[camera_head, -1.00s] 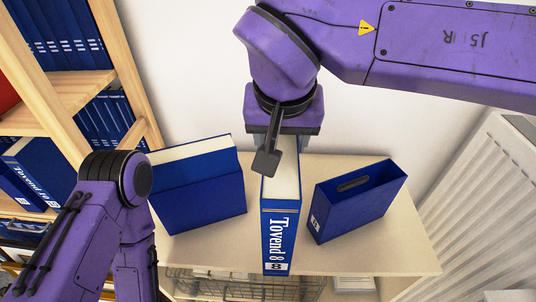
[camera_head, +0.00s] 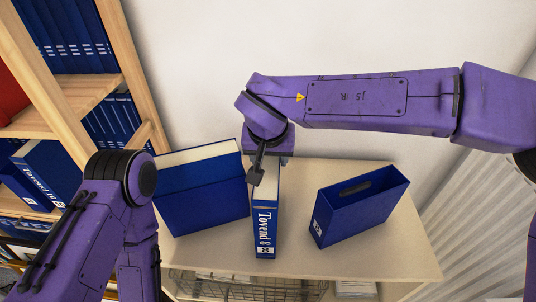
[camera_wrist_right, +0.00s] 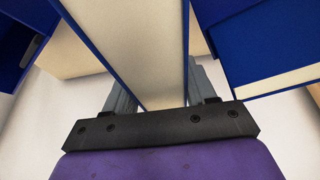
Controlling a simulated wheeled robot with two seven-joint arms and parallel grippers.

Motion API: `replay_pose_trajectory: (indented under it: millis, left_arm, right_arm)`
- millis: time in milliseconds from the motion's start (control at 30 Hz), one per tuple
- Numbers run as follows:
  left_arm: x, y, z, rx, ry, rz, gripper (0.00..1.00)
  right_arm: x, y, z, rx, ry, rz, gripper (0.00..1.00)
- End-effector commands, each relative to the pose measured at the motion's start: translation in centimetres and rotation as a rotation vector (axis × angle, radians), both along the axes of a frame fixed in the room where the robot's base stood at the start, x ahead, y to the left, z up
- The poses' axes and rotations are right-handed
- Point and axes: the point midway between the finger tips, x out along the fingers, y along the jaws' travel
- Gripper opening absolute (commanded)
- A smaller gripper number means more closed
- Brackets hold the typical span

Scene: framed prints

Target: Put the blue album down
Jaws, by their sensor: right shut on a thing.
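The blue album (camera_head: 264,225), with "Tovend 8" on its spine and cream page edges on top, stands upright over the middle of the cream cabinet top (camera_head: 300,255). My right gripper (camera_head: 267,160) is shut on the back part of its upper edge, one finger on each side. In the right wrist view the album's pages (camera_wrist_right: 140,45) show between the fingers. I cannot tell whether its lower edge touches the cabinet top. My left arm shows at the left, but its gripper is out of view.
A blue album in a slipcase (camera_head: 203,200) stands left of the held album, close to it. An open, empty-looking blue box (camera_head: 355,215) stands to the right with a gap. A wooden shelf with blue binders (camera_head: 75,35) is at left, a radiator (camera_head: 465,225) at right.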

Motion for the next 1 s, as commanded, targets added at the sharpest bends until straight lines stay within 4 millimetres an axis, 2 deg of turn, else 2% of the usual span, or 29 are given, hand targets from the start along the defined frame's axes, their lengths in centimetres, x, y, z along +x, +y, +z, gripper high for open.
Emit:
replay_pose_trajectory:
  millis: [333, 367, 433, 767, 867, 1000]
  left_arm:
    - [0.0, 0.0, 0.3, 0.000, 0.000, 0.000, 1.00]
    - [0.0, 0.0, 0.2, 0.000, 0.000, 0.000, 1.00]
    - [0.0, 0.0, 0.2, 0.000, 0.000, 0.000, 1.00]
    - [0.0, 0.0, -0.2, 0.000, 0.000, 0.000, 1.00]
    - [0.0, 0.0, 0.0, 0.000, 0.000, 0.000, 1.00]
    - [0.0, 0.0, 0.1, 0.000, 0.000, 0.000, 1.00]
  right_arm:
    - [0.0, 0.0, -0.1, 0.002, -0.002, 0.001, 0.00]
    - [0.0, 0.0, -0.3, 0.000, 0.001, 0.001, 0.59]
    - [0.0, 0.0, -0.3, 0.000, 0.000, 0.001, 0.81]
    - [0.0, 0.0, -0.1, 0.001, -0.003, -0.001, 0.81]
    - [-0.5, 0.0, 1.4, 0.001, -0.004, 0.000, 0.81]
    - [-1.8, 0.0, 4.8, 0.003, -0.005, -0.001, 0.81]
